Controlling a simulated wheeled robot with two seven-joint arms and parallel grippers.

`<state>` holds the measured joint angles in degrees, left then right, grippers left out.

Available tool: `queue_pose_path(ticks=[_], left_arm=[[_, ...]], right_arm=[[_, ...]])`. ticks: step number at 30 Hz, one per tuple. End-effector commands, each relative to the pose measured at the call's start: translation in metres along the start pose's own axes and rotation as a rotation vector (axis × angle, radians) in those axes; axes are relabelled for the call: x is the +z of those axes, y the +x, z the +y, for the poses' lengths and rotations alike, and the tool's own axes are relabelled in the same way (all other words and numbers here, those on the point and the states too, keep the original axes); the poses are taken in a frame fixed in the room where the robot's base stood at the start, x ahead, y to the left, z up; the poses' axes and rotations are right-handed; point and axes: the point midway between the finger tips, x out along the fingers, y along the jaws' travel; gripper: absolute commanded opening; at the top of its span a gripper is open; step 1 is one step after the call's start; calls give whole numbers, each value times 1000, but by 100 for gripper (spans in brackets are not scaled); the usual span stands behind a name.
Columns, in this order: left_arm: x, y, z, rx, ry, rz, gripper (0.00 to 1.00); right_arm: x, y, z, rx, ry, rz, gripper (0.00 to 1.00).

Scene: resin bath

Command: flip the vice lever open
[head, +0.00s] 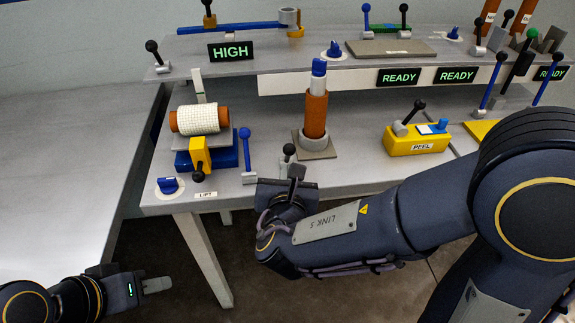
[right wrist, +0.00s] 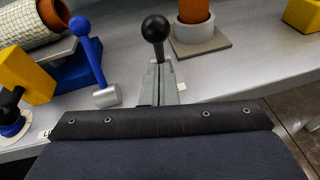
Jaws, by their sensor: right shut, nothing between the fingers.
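A black-knobbed lever (head: 289,150) stands at the front edge of the bench, below the upright orange cylinder. In the right wrist view its black ball (right wrist: 155,27) and short stem rise just beyond my fingertips; its base is hidden. A blue lever (head: 245,148) stands upright on a grey pivot beside the blue block with the white roll; it also shows in the right wrist view (right wrist: 86,45). I cannot tell which is the vice lever. My right gripper (head: 296,172) is shut and empty, right at the black-knobbed lever. My left gripper (head: 157,285) is low at the left, its opening unclear.
A white gridded roll (head: 198,120) lies on the blue and yellow fixture. A blue knob (head: 168,185) is at the bench's front left corner. The orange cylinder (head: 316,115) stands behind the levers. A yellow PEEL box (head: 416,142) is to the right.

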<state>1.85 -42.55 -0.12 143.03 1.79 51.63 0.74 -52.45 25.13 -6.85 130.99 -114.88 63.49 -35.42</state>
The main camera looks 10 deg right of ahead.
Motion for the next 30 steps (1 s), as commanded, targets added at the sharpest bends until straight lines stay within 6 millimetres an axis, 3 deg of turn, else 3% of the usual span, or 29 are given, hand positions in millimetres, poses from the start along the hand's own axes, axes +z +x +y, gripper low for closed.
queue_pose_path(ticks=[4,17,30], left_arm=[[-1,-3,1,0,0,0,37],[-2,-4,2,0,0,0,37],[-12,-24,11,0,0,0,37]], right_arm=[[9,8,0,0,1,0,0],[10,9,0,0,-1,2,0],[20,12,2,-11,-10,73,0]])
